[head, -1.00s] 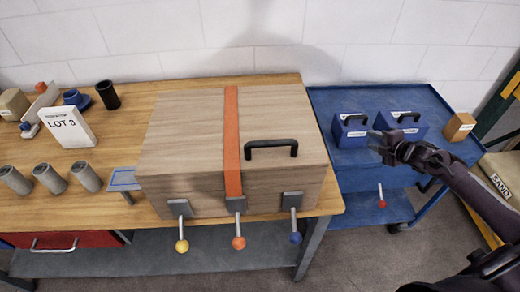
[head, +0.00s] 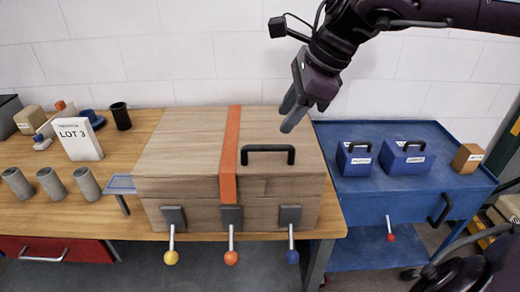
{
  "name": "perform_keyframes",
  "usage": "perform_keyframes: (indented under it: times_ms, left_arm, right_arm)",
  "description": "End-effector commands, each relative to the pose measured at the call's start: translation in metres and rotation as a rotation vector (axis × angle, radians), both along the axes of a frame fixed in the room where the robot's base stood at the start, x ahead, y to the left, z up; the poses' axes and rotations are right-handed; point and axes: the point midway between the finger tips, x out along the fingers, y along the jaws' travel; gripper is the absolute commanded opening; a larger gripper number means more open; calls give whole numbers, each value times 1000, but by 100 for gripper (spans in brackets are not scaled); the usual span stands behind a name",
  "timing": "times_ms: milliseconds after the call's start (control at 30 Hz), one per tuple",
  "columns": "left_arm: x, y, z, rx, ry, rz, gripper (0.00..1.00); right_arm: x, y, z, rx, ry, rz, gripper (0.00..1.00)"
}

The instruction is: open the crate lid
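The wooden crate (head: 190,205) stands on the workbench, with its lid (head: 185,140) down. An orange strap (head: 230,140) runs over the lid and down the front. A black handle (head: 268,149) sits on the lid, right of the strap. Three latch levers hang at the front, with a yellow knob (head: 171,257), an orange knob (head: 231,257) and a blue knob (head: 292,256). My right gripper (head: 290,115) is above the lid's back right part, pointing down and left, apart from the handle. Its fingers look close together, but their gap is unclear. My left gripper is out of view.
A blue cart (head: 390,210) on the right holds two blue boxes (head: 355,160) and a small tan box (head: 467,157). Several grey cylinders (head: 50,183), a LOT 3 sign (head: 78,139) and a black cup (head: 120,116) stand left of the crate. The white wall is close behind.

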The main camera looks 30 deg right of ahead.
Motion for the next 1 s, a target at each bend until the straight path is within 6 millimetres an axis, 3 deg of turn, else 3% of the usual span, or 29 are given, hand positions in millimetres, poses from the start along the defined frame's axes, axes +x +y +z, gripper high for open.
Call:
perform_keyframes:
  times_ms: [167, 533, 933, 1000]
  left_arm:
    - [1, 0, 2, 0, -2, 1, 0]
    - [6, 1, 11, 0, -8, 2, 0]
    - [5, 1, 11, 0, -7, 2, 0]
    - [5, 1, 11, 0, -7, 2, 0]
  right_arm:
    - [1, 4, -14, -15, 12, 12, 36]
    - [21, 16, -63, -11, 10, 8, 36]
    - [25, 18, -71, -11, 5, 7, 36]
    - [25, 18, -71, -11, 5, 7, 28]
